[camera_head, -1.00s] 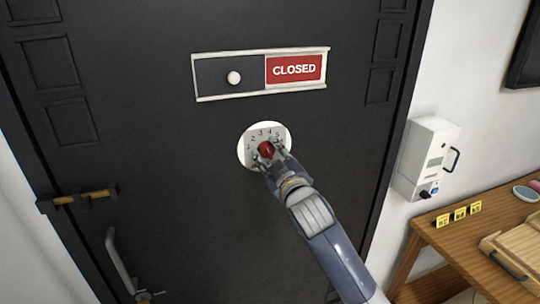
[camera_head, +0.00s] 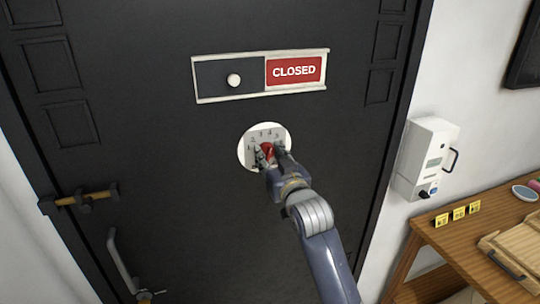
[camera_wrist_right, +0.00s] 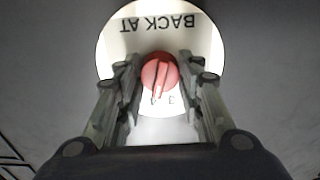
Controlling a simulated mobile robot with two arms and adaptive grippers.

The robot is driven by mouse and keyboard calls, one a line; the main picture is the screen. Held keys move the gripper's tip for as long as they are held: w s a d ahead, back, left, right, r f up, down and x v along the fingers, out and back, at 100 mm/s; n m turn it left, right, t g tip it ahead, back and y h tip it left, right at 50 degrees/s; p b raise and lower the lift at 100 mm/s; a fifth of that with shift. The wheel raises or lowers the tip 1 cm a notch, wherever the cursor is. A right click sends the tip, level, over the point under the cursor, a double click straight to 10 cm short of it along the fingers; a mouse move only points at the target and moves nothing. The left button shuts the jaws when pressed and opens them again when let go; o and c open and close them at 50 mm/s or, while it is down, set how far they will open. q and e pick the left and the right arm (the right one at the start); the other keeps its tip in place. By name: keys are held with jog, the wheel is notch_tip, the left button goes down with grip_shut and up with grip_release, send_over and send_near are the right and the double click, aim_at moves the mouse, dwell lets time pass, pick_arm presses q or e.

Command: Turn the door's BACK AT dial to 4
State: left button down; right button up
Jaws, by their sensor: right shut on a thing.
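The BACK AT dial (camera_head: 247,158) is a round white plate on the dark door, with small digits in an arc around a red knob (camera_head: 267,151). My right gripper (camera_head: 269,158) is at the plate, with its fingers on either side of the knob, shut on it. In the right wrist view, the knob (camera_wrist_right: 160,72) sits between the two fingers, and the BACK AT lettering appears upside down. The knob's pointer faces the digits, near a partly covered digit beside the 3; I cannot read it surely. The fingers hide part of the plate. My left gripper is not in view.
A sliding sign (camera_head: 293,71) reading CLOSED is above the dial. A brass-coloured bolt (camera_head: 97,194) and a door handle (camera_head: 121,262) are at lower left. A white wall box (camera_head: 426,155) and a wooden table (camera_head: 428,237) stand right of the door.

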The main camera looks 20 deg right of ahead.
jog(key=shift+f, duration=0.1)
jog(key=o, duration=1.1)
jog(key=s, duration=1.2)
jog(key=shift+d, duration=0.2)
